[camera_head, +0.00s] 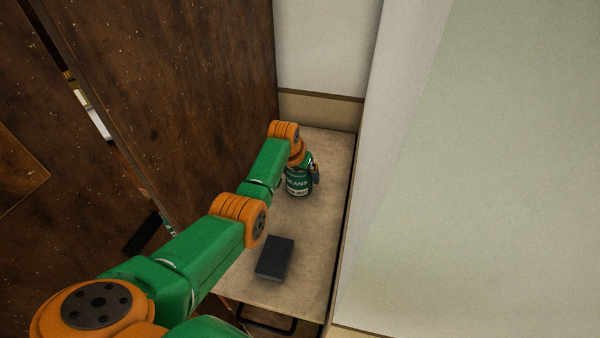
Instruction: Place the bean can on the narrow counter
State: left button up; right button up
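The bean can (298,184) is green with a white-lettered label and looks roughly upright over the far part of the narrow counter (318,233). Whether its base touches the counter is hard to tell. My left arm reaches in from the lower left, with its wrist just above and behind the can. My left gripper (305,172) is at the can; one dark finger shows along the can's right side, and the other finger is hidden. Whether the fingers press on the can cannot be made out. My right gripper is not in view.
A dark rectangular block (274,258) lies on the near part of the counter. A tall brown wooden panel (190,90) borders the counter on the left, and a pale wall (480,150) on the right. Bare counter surface lies between the can and the block.

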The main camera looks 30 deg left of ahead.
pick_arm(q)
jog(key=shift+r, duration=0.25)
jog(key=p+v, duration=0.2)
jog(key=v, duration=0.1)
jog(key=shift+r, duration=0.3)
jog(key=v, duration=0.8)
jog(key=shift+r, duration=0.2)
jog(key=shift+s+f, duration=0.1)
jog(key=shift+s, duration=0.05)
